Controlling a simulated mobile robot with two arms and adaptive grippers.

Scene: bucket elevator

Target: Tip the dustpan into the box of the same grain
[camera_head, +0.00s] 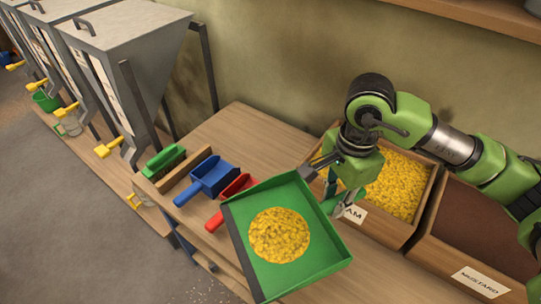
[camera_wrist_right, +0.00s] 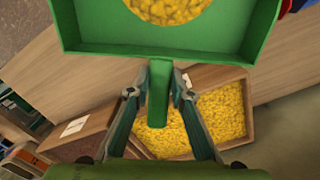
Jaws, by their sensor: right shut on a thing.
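The green dustpan (camera_head: 315,232) holds a round heap of yellow grain (camera_head: 279,235). It is held above the bench, in front of a wooden box (camera_head: 387,230) of the same-looking yellow grain (camera_head: 400,185). The box's label is partly hidden and ends in "AM". My right gripper (camera_head: 343,205) is shut on the dustpan's handle, which shows between the fingers (camera_wrist_right: 160,95) in the right wrist view. There the pan (camera_wrist_right: 150,45) lies beyond the fingertips, and the yellow box (camera_wrist_right: 247,110) is behind the handle. My left gripper is not in view.
A box of dark brown grain labelled "MUSTARD" (camera_head: 480,282) stands right of the yellow one. Grey hoppers (camera_head: 135,40) stand at the left.

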